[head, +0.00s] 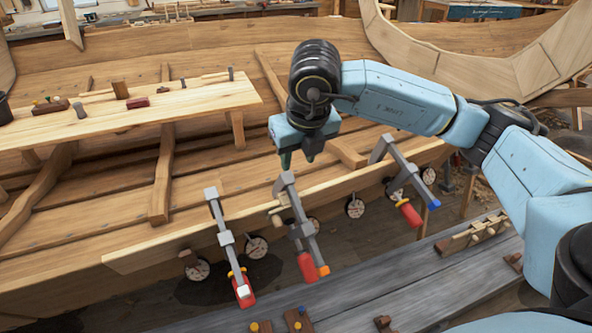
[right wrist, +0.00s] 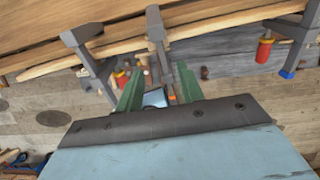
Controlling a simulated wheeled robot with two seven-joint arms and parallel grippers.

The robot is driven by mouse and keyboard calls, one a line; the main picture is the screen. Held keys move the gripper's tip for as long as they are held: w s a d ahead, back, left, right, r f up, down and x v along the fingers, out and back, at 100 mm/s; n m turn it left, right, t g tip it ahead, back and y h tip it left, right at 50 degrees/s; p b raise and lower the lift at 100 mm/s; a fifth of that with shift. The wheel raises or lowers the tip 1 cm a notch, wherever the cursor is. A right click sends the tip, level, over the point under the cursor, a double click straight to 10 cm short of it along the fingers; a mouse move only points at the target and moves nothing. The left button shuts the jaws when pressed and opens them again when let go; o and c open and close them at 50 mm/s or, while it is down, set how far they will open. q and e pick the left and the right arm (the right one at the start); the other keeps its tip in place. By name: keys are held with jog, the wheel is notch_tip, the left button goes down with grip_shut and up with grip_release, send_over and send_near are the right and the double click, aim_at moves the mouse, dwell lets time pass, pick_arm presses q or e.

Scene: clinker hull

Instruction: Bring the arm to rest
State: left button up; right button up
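My right arm (head: 400,98), pale blue with black joints, reaches in from the right of the head view and is bent over the hull. Its gripper (head: 297,157) points down above the plank edge, just above the top of the middle clamp (head: 288,182) and seemingly apart from it. In the right wrist view the two green fingers (right wrist: 158,72) stand apart. Clamp parts show beyond and between them, and I see nothing pinched. My left arm and gripper are not in view.
A left clamp (head: 225,238) and a right clamp (head: 384,150) also grip the hull plank (head: 150,250). A wooden bench (head: 180,105) with small tools lies left of the gripper. A grey plank bench (head: 360,288) runs along the front. Curved frames (head: 490,60) rise behind my arm.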

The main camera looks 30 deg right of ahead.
jog(key=shift+s+r, duration=0.2)
jog(key=shift+r, duration=0.35)
